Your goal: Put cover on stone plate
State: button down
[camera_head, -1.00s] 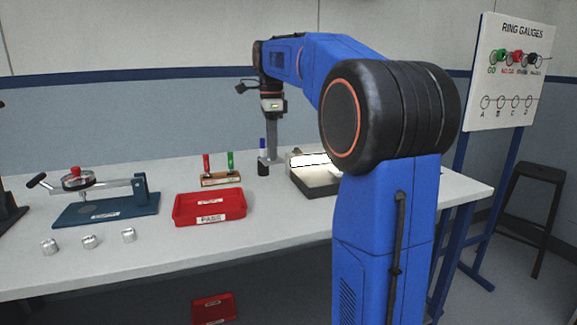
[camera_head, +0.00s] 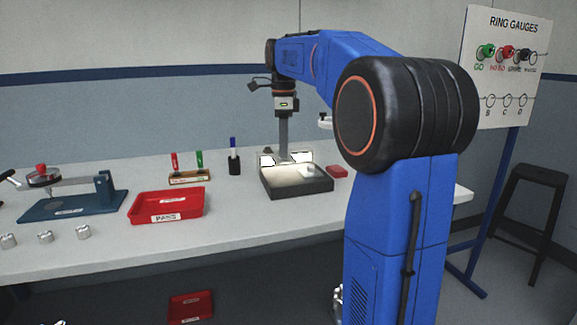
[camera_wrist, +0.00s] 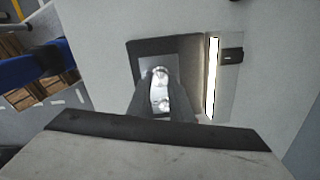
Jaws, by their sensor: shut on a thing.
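The stone plate (camera_head: 280,192) is a dark, thick slab with a brightly lit top, on the bench in the head view. In the wrist view the plate (camera_wrist: 190,50) is a dark square below my gripper. My gripper (camera_head: 283,155) points down over its back part and is shut. It also shows in the wrist view (camera_wrist: 160,92). A grey flat piece, apparently the cover (camera_wrist: 147,68), shows at the fingertips, with shiny silver spots; the fingers hide much of it. I cannot tell whether it touches the plate. A small silver part (camera_head: 310,172) shows at the plate's right.
A lit panel (camera_head: 302,156) stands along the plate's back edge. A red block (camera_head: 337,171) lies right of it.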

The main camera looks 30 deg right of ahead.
jog(key=shift+f, duration=2.7)
jog(key=shift+f, duration=0.15)
jog(key=c, duration=1.6)
grip_release()
notch_tip(320, 180, up, 12)
jog(key=shift+r, duration=0.15)
jog(key=shift+a, duration=0.1)
